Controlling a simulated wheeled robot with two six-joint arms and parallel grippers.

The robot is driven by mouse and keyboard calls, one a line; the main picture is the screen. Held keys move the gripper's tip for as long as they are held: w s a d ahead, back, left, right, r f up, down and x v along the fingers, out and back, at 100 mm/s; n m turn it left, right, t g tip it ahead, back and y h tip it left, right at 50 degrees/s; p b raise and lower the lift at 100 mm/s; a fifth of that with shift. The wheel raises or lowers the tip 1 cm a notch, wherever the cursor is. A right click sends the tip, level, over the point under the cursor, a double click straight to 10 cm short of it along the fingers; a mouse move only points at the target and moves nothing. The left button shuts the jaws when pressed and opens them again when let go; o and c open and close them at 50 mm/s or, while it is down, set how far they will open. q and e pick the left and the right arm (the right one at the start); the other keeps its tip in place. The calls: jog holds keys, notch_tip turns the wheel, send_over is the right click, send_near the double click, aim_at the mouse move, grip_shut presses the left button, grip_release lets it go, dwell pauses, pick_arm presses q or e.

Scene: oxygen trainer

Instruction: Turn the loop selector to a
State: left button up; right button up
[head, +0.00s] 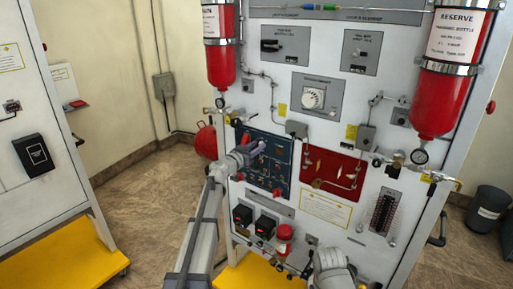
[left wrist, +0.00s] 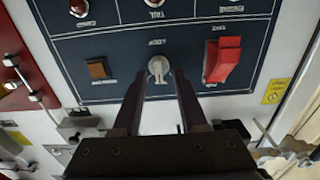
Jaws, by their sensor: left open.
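A small light-grey rotary knob (left wrist: 158,66) with a pointer-like grip sits on a dark blue panel (left wrist: 120,48) in the left wrist view. The lettering appears upside down there and is too small to read, so I cannot tell the loop selector's name or positions. My left gripper (left wrist: 160,78) is open, its dark fingers on either side of the knob; I cannot tell whether they touch it. In the head view my left gripper (head: 256,147) is in front of the blue panel (head: 262,178) and hides part of it. My right gripper does not show.
A white round dial (head: 313,97) is higher on the board. Red bottles (head: 221,62) and (head: 442,100) a second bottle hang at its sides. A red panel (head: 328,170) adjoins.

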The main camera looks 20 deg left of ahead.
pick_arm(q)
jog(key=shift+c, duration=0.3)
grip_shut()
dwell(0.3)
